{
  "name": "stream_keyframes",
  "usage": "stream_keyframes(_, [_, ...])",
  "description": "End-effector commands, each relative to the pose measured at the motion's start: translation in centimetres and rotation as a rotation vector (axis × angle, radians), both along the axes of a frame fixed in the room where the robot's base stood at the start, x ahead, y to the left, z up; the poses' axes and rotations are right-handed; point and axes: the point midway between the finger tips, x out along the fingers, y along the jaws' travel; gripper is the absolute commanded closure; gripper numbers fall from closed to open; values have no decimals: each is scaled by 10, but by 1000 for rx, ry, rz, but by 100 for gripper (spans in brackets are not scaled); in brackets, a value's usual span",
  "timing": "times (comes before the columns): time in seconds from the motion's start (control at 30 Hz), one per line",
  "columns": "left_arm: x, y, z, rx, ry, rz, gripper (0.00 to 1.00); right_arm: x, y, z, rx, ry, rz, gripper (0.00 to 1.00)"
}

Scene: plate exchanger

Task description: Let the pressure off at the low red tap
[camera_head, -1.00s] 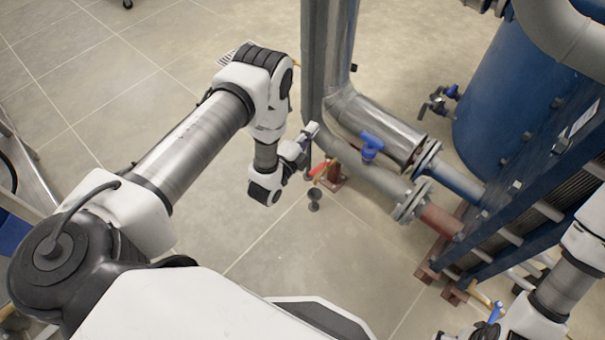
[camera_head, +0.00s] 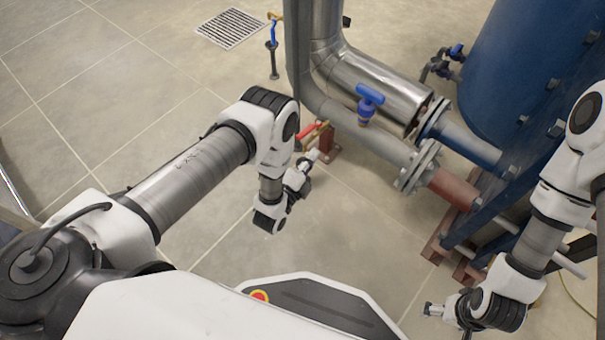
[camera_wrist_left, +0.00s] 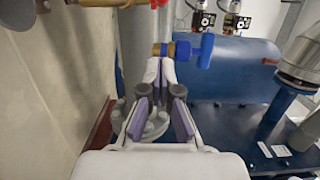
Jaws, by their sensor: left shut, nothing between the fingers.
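The low red tap (camera_head: 311,132), a red lever on a brass body, sits low beside the grey pipe in the head view. In the left wrist view its red lever (camera_wrist_left: 98,2) is cut off by the top edge. My left gripper (camera_head: 312,156) is just below the tap in the head picture, apart from it. In the left wrist view its two fingers (camera_wrist_left: 160,68) meet at the tips with nothing between them. My right gripper (camera_head: 430,309) is at the lower right, too small to read.
A blue-handled valve (camera_head: 368,100) stands on the grey pipe (camera_head: 385,147). A red pipe stand (camera_head: 328,146) is close to the tap. A blue tank (camera_head: 515,75) is at the right. A floor drain (camera_head: 231,28) lies at the back, with open tiled floor at left.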

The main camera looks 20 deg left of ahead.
Motion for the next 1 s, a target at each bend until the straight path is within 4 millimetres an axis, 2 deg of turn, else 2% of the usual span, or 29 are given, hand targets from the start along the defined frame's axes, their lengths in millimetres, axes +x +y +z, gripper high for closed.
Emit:
stream_keyframes(0.03, [11, -2, -4, 0, -4, 0, 100, 0, 0, -9, 0, 0, 0, 19])
stream_keyframes(0.1, [26, -5, -4, 0, -4, 0, 100, 0, 0, -16, 0, 0, 0, 19])
stream_keyframes(0.3, [39, 25, -2, 1, 0, 3, 100, 0, 0, -27, 0, 0, 0, 19])
stream_keyframes(0.43, [42, 31, -1, 0, 1, 0, 100, 0, 0, -29, 0, 0, 0, 19])
stream_keyframes(0.8, [43, 32, 0, 0, 1, -2, 100, 0, 0, -28, 0, 0, 0, 19])
stream_keyframes(1.0, [51, 35, -1, 1, -1, -31, 100, 0, 0, -33, 0, 0, 0, 19])
